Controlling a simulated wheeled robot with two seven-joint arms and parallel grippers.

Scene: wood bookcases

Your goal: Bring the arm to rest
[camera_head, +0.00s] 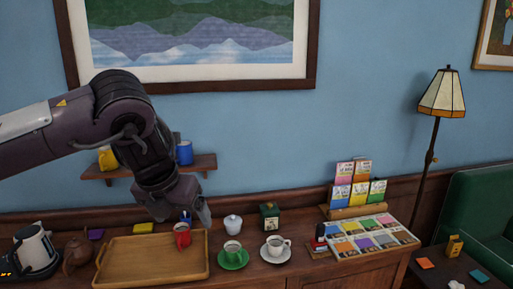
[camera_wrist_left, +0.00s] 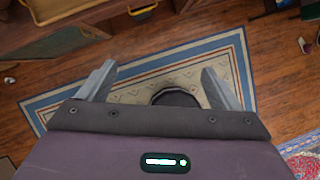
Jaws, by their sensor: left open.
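My left arm comes in from the left in the head view, bent at the elbow, with its wrist hanging down over the sideboard. My left gripper (camera_head: 195,217) is near the red mug (camera_head: 182,236), which appears just behind or below it. In the left wrist view my left gripper (camera_wrist_left: 160,85) shows two spread fingers with nothing between them. Beyond the fingers lie the floor and a blue-bordered rug (camera_wrist_left: 235,60). My right gripper is not in view.
A wooden tray (camera_head: 152,262), a green cup (camera_head: 232,252) and a white cup (camera_head: 276,246) stand on the sideboard. A kettle (camera_head: 35,250) is at the left. A wall shelf (camera_head: 200,165) sits behind my arm. A tea packet display (camera_head: 372,238) and a lamp (camera_head: 442,95) are at the right.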

